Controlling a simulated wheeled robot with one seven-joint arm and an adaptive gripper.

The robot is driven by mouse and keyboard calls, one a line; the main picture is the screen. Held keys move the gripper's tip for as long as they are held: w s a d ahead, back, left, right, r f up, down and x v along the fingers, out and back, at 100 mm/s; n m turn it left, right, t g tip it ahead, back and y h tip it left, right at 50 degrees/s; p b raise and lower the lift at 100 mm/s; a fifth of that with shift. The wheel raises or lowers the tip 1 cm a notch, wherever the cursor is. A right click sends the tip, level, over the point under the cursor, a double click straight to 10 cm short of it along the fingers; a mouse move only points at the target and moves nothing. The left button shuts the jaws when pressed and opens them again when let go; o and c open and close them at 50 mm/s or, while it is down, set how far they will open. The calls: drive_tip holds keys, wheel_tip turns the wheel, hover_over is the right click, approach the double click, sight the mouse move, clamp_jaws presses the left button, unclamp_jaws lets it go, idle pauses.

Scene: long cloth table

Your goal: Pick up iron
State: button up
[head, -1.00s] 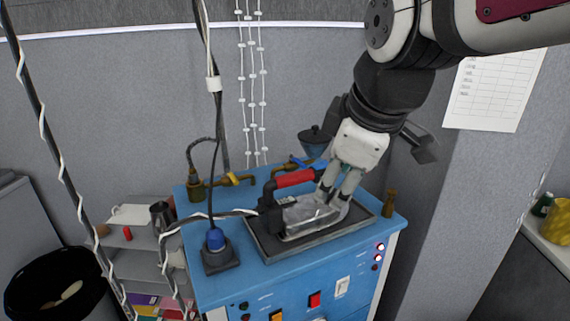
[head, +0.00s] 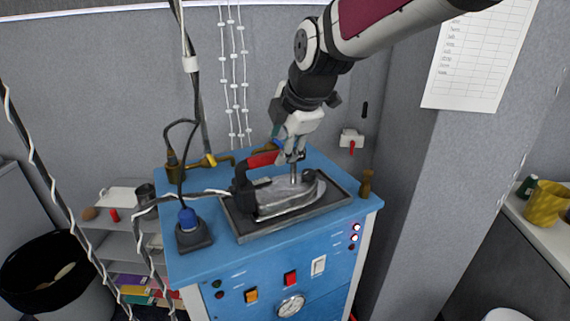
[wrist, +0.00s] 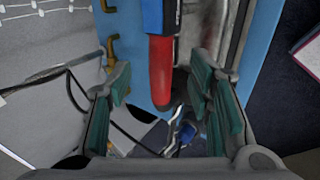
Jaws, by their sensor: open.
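The iron (head: 288,201) has a metal body and a red handle (head: 264,159). It rests on a dark tray (head: 336,206) on top of a blue cabinet. My gripper (head: 296,157) is above the iron, at the right end of the handle in the head view. In the wrist view my gripper (wrist: 162,85) is open, with green pads on both sides of the red handle (wrist: 161,72). A gap shows on each side of the handle. Whether the fingers are low enough to surround it, I cannot tell.
A cable runs from the iron's left end. A blue plug (head: 188,218) stands on the cabinet's left corner, with brass pipes (head: 212,160) behind. A small brown wooden piece (head: 366,183) stands at the right edge. Hanging cords (head: 190,66) are on the left.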

drive_tip(key=shift+x, duration=3.35)
drive_tip(key=shift+d, duration=0.2)
drive_tip(key=shift+c, duration=0.2)
